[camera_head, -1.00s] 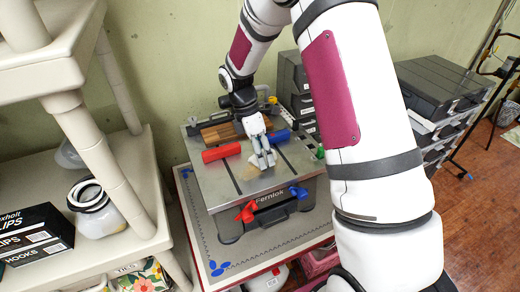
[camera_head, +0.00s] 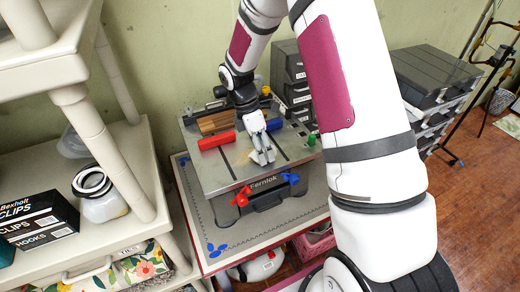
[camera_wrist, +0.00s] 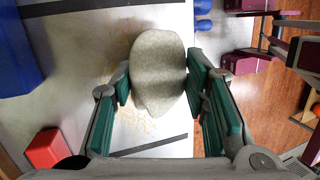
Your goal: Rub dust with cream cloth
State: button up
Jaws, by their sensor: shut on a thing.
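The cream cloth (camera_wrist: 158,60) is a bunched, rounded lump between the green finger pads of my gripper (camera_wrist: 160,90) in the wrist view. My gripper is shut on it. In the head view my gripper (camera_head: 263,156) points down at the metal top (camera_head: 218,172) of a bench machine, and its fingers mostly hide the cloth. Tan speckles of dust (camera_wrist: 134,126) lie on the metal top beside and below the cloth in the wrist view. I cannot tell whether the cloth touches the surface.
A red block (camera_head: 216,141) lies left of my gripper and a blue block (camera_head: 274,124) behind it. A green piece (camera_head: 311,140) stands at the right edge. Red (camera_head: 241,197) and blue (camera_head: 291,178) knobs stick out in front. A cream shelf (camera_head: 120,165) stands left.

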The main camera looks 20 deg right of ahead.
jog(key=shift+s+d+f, duration=0.1)
jog(key=shift+d, duration=0.5)
jog(key=shift+s+d+f, duration=0.1)
jog(key=shift+d, duration=0.5)
jog(key=shift+w+a+r+b, duration=0.15)
jog(key=shift+w+b, duration=1)
jog(key=shift+w, duration=0.75)
jog(key=shift+w+d+r+b, duration=0.1)
jog(key=shift+w+b, duration=1.05)
jog(key=shift+w, duration=0.75)
jog(key=shift+r, duration=0.15)
jog(key=shift+r+p, duration=0.35)
jog(key=shift+r, duration=2.5)
jog(key=shift+s+r+p, duration=0.1)
jog(key=shift+r+p, duration=0.35)
jog(key=shift+r, duration=1.05)
